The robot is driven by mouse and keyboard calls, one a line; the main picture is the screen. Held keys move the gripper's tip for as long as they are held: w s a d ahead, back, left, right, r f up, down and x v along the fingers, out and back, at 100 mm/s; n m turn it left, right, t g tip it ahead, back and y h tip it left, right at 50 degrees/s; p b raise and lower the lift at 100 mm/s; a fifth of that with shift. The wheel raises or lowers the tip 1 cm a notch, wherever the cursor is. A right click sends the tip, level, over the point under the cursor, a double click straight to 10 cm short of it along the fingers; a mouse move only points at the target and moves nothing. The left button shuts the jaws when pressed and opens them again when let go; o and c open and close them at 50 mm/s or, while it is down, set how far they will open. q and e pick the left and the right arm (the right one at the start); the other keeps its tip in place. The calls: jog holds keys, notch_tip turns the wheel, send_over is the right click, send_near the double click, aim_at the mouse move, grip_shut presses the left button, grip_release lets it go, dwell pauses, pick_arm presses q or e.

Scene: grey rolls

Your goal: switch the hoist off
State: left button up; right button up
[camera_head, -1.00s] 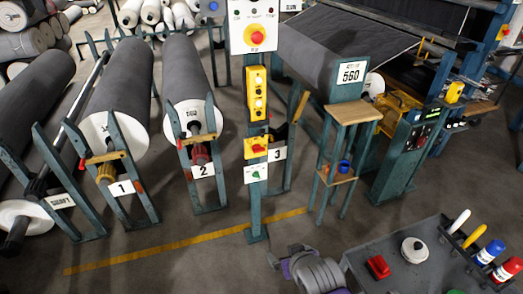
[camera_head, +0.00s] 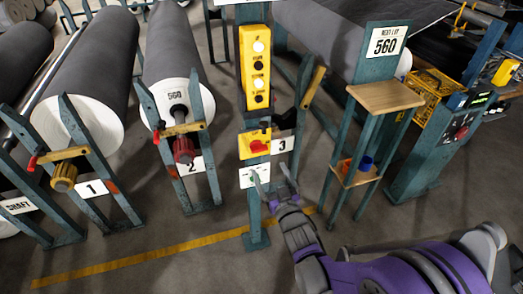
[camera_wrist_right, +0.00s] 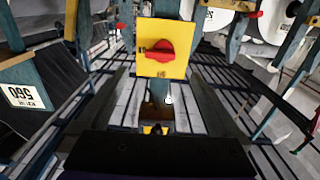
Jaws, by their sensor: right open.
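A red rotary knob (camera_head: 258,146) sits on a yellow plate (camera_head: 245,148) on the teal post, below a yellow push-button box (camera_head: 256,68). The knob's grip lies roughly crosswise. A white plate with a green mark (camera_head: 254,176) is just below it, partly covered by my right gripper (camera_head: 272,181). In the upside-down right wrist view, the red knob (camera_wrist_right: 161,50) and its yellow plate (camera_wrist_right: 178,26) are ahead, near the line between the fingers of my right gripper (camera_wrist_right: 162,85). My left gripper is out of view.
A stand with a small wooden shelf (camera_head: 386,96) is right of the post, below the 560 sign (camera_head: 388,42). Grey rolls (camera_head: 85,75) on numbered racks stand to the left. A yellow floor line (camera_head: 140,262) crosses the open floor.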

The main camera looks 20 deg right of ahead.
aim_at(260, 151)
jog(key=w, duration=0.9)
jog(key=shift+w+a, duration=0.15)
jog(key=shift+c, duration=0.2)
jog(key=c, duration=1.3)
jog(key=shift+c, duration=0.2)
